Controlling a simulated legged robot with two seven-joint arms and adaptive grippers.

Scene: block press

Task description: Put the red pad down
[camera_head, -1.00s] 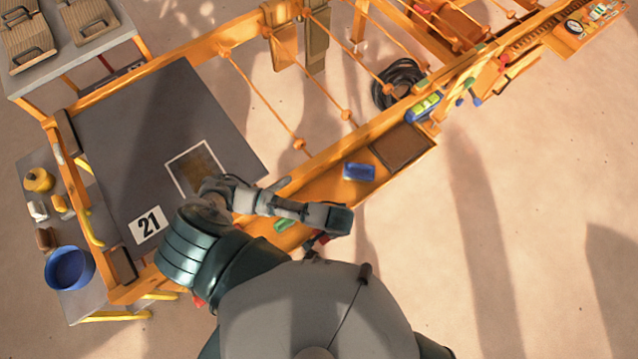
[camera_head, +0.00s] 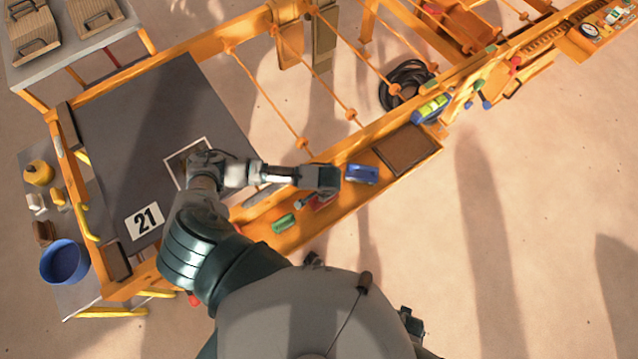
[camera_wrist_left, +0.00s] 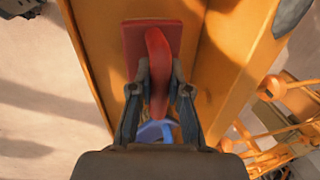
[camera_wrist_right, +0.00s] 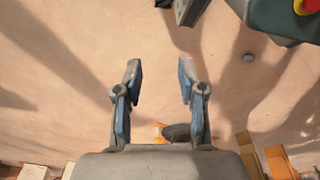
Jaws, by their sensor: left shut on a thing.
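The red pad (camera_wrist_left: 128,38) shows in the left wrist view with its raised red handle (camera_wrist_left: 158,55) between my left fingers. My left gripper (camera_wrist_left: 160,90) is shut on that handle. The pad is over the orange tray; I cannot tell whether it touches the tray floor. In the head view only a bit of the red pad (camera_head: 322,203) shows beside the end of my left arm, which hides the rest. My right gripper (camera_wrist_right: 158,82) is open and empty above the sandy floor.
The orange tray (camera_head: 262,238) holds a green block (camera_head: 284,223), a blue block (camera_head: 361,174) and a brown pad (camera_head: 405,149). A dark board (camera_head: 130,110) with a white-framed square and a "21" label (camera_head: 145,220) lies to the left. A blue bucket (camera_head: 64,262) stands further left.

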